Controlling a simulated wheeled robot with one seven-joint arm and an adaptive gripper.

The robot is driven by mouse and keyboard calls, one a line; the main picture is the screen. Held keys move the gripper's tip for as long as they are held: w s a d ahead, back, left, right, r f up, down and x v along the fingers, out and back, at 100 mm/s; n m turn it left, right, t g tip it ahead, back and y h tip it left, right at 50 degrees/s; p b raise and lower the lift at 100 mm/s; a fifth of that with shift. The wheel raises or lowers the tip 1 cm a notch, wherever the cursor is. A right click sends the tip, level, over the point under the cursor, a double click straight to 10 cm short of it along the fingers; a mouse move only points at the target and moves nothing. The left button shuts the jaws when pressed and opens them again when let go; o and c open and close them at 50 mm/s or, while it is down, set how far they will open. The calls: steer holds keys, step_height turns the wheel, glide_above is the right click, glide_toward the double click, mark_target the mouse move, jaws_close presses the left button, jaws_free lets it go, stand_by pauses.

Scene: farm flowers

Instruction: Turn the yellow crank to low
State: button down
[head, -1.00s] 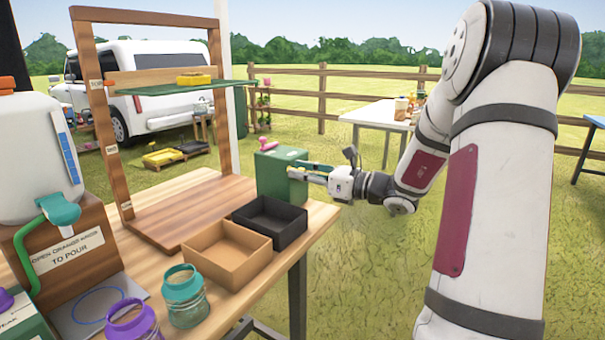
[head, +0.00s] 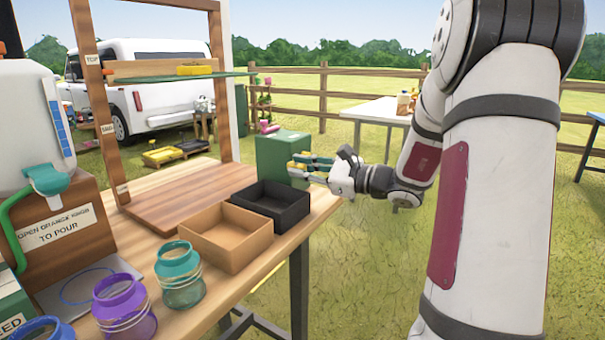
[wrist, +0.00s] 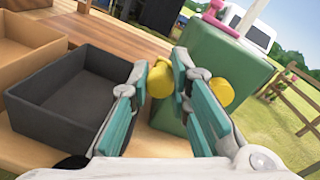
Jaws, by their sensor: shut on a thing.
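The green box (head: 278,150) stands at the far right end of the wooden table, and it fills the right of the wrist view (wrist: 222,58). The yellow crank (wrist: 161,79) shows as a rounded yellow piece between my fingers. A second yellow piece (wrist: 223,92) shows just right of the right finger, against the box. My gripper (wrist: 163,66) has teal finger pads closed on the yellow crank at the box's side. In the head view my gripper (head: 296,167) is at the box's near right side, where little of the crank can be told apart. No low mark is readable.
A black tray (head: 291,221) and a tan tray (head: 262,260) sit left of my gripper. A pink handle (wrist: 221,20) is on the box's top. Teal (head: 172,265) and purple (head: 112,290) jars stand nearer. Open grass lies right of the table.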

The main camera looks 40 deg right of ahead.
steer(key=shift+d+f+n+b, duration=0.15)
steer(key=shift+f+n+b, duration=1.15)
steer(key=shift+n+b, duration=0.9)
steer(key=shift+b, duration=0.3)
steer(key=c, duration=1.4)
jaws_free()
steer(key=shift+c, duration=0.2)
steer(key=shift+m, duration=0.3)
